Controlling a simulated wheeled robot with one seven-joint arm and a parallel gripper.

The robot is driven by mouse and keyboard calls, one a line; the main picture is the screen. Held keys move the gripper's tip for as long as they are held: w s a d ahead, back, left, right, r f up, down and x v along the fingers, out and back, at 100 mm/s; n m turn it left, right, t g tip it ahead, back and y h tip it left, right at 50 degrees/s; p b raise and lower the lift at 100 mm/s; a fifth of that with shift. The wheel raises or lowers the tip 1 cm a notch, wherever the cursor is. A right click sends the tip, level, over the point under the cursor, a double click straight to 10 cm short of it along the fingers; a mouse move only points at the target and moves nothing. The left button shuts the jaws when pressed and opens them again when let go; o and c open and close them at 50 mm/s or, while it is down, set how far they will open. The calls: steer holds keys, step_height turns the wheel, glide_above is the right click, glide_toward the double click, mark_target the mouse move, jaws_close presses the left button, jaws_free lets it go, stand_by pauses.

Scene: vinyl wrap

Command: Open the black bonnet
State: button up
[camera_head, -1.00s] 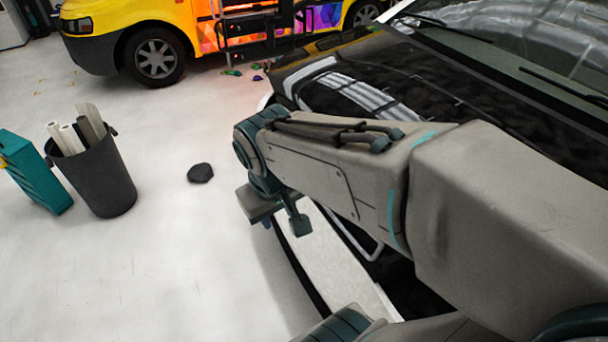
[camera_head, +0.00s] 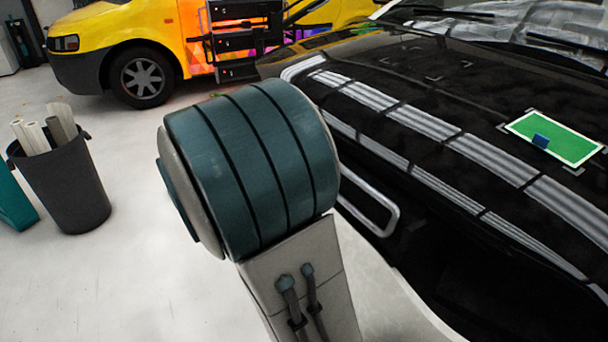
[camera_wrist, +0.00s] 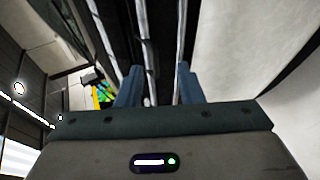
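The black bonnet (camera_head: 440,80) fills the right of the head view, glossy, with pale silver bands across it. Below its front part is a dark area with a silver loop-shaped trim (camera_head: 372,208). I cannot tell whether the bonnet is shut or slightly raised. My gripper is outside the head view; only my arm shows there, in front of the car. In the wrist view my gripper's (camera_wrist: 157,86) two blue fingers stand apart, with a dark surface and silver bands beyond them. I see nothing clearly held, and cannot tell whether the fingers touch the car.
A green panel with a small blue square (camera_head: 556,138) shows over the bonnet. A yellow van (camera_head: 100,60) stands behind. A black bin with rolls (camera_head: 65,190) and a teal container (camera_head: 14,205) stand at the left. The pale floor (camera_head: 120,290) between bin and car looks clear.

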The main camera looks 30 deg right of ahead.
steer(key=shift+n+t+h, duration=0.5)
steer(key=shift+t+h, duration=0.3)
steer(key=shift+t, duration=0.1)
steer(key=w+d+f+b, duration=0.1)
steer(key=w+d+b, duration=0.1)
steer(key=d, duration=0.2)
steer(key=w+d+f+b, duration=0.1)
steer(key=w+d, duration=0.2)
steer(key=d, duration=0.1)
steer(key=w+d+f+b, duration=0.1)
steer(key=w+d+b, duration=0.1)
steer(key=w+d, duration=0.1)
steer(key=shift+w+d+f+b, duration=0.1)
steer(key=shift+d+f+b, duration=0.25)
steer(key=shift+d, duration=0.1)
jaws_close()
